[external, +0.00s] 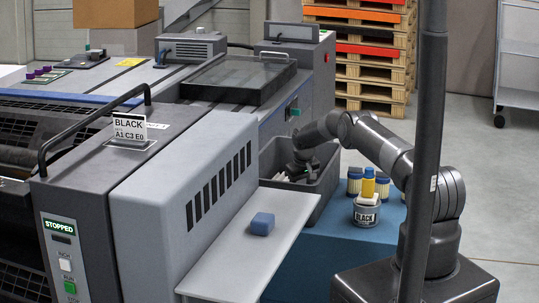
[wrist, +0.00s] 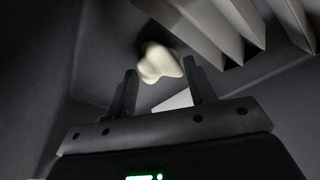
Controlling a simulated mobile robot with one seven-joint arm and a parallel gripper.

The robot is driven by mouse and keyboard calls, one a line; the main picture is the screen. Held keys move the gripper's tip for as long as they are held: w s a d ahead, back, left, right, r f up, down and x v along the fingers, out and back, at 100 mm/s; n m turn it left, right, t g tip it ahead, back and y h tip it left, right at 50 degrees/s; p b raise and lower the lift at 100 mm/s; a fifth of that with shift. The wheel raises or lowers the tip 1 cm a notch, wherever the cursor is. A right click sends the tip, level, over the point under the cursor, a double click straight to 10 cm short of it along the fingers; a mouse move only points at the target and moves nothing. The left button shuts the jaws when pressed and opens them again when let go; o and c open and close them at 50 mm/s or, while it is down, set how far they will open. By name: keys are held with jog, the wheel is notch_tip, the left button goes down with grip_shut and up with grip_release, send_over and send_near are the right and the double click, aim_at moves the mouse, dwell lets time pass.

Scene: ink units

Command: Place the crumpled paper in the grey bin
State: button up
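The grey bin (external: 326,184) stands beside the press, behind the pale shelf. My gripper (external: 298,172) reaches down into it, and the bin wall partly hides its fingers in the external view. In the wrist view my gripper (wrist: 161,75) is open, with a clear gap between its two fingers. A blurred off-white lump, which looks like the crumpled paper (wrist: 159,62), is just beyond the fingertips inside the dark bin. It appears apart from the fingers; whether it rests on the bin floor I cannot tell.
Pale folded sheets (wrist: 205,28) are also in the bin. A blue block (external: 261,223) lies on the pale shelf (external: 235,252). A BLACK ink tin (external: 367,213), a yellow-topped bottle (external: 368,184) and blue-and-cream canisters stand on the blue surface right of the bin.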

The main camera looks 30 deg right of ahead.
jog(key=s+a+v, duration=0.1)
jog(key=v, duration=1.5)
jog(key=s+a+f+v, duration=0.1)
jog(key=a+v, duration=0.1)
jog(key=v, duration=1.4)
jog(key=s+a+r+t, duration=0.2)
jog(key=s+a+r, duration=0.1)
jog(key=s+r, duration=1.15)
jog(key=s+a+r, duration=0.1)
jog(key=s+a, duration=0.1)
jog(key=s, duration=1.5)
jog(key=s+a+r+m, duration=0.1)
jog(key=s+a, duration=0.2)
jog(key=s, duration=1.5)
jog(key=shift+s+t+y, duration=0.2)
jog(key=shift+t+y, duration=0.2)
jog(key=shift+r, duration=0.15)
